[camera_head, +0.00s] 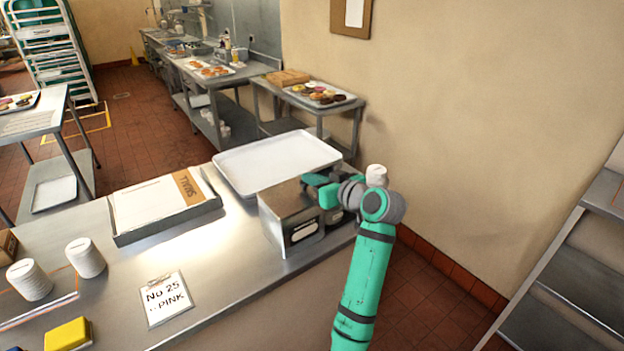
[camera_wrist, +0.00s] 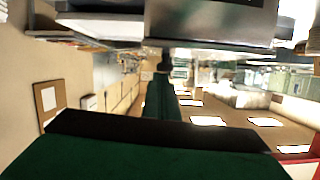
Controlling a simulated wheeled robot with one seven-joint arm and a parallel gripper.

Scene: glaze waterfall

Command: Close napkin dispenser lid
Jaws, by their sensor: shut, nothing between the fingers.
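The metal napkin dispenser (camera_head: 290,228) stands near the right end of the steel counter, with a pale slot in its front face. Its top, the lid (camera_head: 284,197), shows as a brownish-grey panel, partly hidden on the right by my gripper. I cannot tell how far open the lid is. My gripper (camera_head: 316,184) is at the dispenser's upper right, shut and empty; I cannot tell whether it touches. In the wrist view my shut fingers (camera_wrist: 165,64) point up the picture towards a grey metal surface, probably the dispenser (camera_wrist: 210,22).
A white tray (camera_head: 262,172) lies behind the dispenser. A shallow box (camera_head: 150,224) with a "SMALL" label is to the left. A wall is behind; a metal rack (camera_head: 570,265) is right.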

